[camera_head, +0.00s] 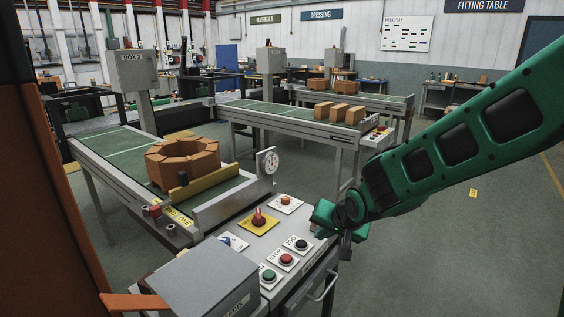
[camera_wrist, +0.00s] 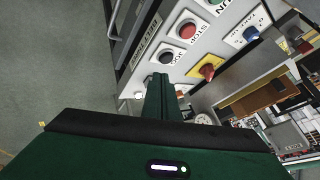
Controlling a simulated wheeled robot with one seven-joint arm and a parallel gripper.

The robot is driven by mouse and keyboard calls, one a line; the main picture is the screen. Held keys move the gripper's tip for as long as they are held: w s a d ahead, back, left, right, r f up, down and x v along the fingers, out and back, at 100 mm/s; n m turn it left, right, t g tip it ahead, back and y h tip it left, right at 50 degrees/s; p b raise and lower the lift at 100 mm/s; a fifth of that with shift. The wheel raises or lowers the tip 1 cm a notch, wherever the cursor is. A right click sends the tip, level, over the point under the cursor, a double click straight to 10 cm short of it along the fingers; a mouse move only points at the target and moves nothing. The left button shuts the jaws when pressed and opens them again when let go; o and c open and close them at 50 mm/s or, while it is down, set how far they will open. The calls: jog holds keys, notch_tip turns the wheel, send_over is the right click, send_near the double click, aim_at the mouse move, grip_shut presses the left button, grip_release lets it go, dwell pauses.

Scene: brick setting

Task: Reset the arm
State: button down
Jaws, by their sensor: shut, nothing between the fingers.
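My green arm (camera_head: 455,135) reaches in from the right in the head view. My gripper (camera_head: 325,215) is shut and empty, close to the right edge of the control panel, near the black JOG button (camera_head: 301,244). In the wrist view my gripper (camera_wrist: 160,90) shows its fingers together, with the panel's buttons beyond them. The fingers hide part of the panel's edge there. I cannot tell whether the fingertips touch the panel.
The panel carries a red STOP button (camera_head: 287,259), a green button (camera_head: 268,276) and a red knob on a yellow plate (camera_head: 259,222). A ring of orange-brown bricks (camera_head: 183,158) sits on the green conveyor (camera_head: 118,155). Another conveyor (camera_head: 270,116) stands behind.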

jog(key=s+d+r+g+h, duration=0.1)
jog(key=s+d, duration=0.4)
jog(key=d, duration=0.3)
jog(key=s+d+r+m+g+h, duration=0.1)
jog(key=s+d, duration=0.4)
jog(key=d, duration=0.3)
jog(key=s+d+r+g+h, duration=0.15)
jog(key=s+d, duration=0.25)
jog(key=d, duration=0.4)
jog(key=s+d+g, duration=0.2)
jog(key=s+d, duration=0.1)
jog(key=s, duration=0.7)
jog(key=s+d+r+m+g+y, duration=0.1)
jog(key=s+d+g, duration=0.1)
jog(key=s, duration=0.8)
jog(key=shift+d+m, duration=0.3)
jog(key=shift+d, duration=0.1)
jog(key=shift+s, duration=0.1)
jog(key=shift+w+f, duration=0.2)
jog(key=shift+w, duration=0.45)
